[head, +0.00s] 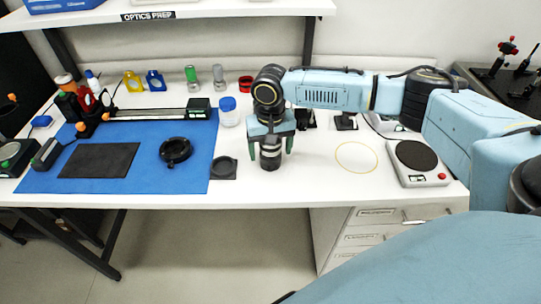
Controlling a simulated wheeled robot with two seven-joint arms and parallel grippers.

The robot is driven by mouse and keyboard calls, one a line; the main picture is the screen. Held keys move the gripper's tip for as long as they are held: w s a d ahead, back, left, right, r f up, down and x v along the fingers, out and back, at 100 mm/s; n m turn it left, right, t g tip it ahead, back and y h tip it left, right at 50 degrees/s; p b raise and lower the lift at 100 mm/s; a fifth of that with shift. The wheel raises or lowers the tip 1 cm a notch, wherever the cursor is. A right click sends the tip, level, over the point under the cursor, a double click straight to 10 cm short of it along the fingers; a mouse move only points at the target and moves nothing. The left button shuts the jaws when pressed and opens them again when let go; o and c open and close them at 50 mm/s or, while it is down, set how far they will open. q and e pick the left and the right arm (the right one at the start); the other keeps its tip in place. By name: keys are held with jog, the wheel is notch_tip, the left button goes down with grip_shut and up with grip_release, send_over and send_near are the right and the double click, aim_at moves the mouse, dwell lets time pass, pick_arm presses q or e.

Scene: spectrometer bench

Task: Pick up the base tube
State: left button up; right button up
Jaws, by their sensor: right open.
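A short upright cylinder with dark and silver bands, which looks like the base tube (270,158), stands on the white bench near its front edge. My right gripper (270,150) points down over it from the arm coming in from the right. Its green fingers are open, one on each side of the tube. I cannot tell whether either finger touches it. The gripper body hides the tube's top. My left gripper is not in view.
A flat black square plate (223,168) lies left of the tube. A blue mat (130,183) holds a black ring mount (175,150) and a rail (150,114). A blue-lidded jar (229,112) stands behind. A hotplate-like device (417,163) is at right, beside a yellow ring mark (357,172).

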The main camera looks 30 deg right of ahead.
jog(key=shift+f, duration=0.4)
jog(key=shift+c, duration=0.5)
jog(key=shift+r, duration=0.1)
jog(key=c, duration=1)
jog(key=shift+c, duration=0.2)
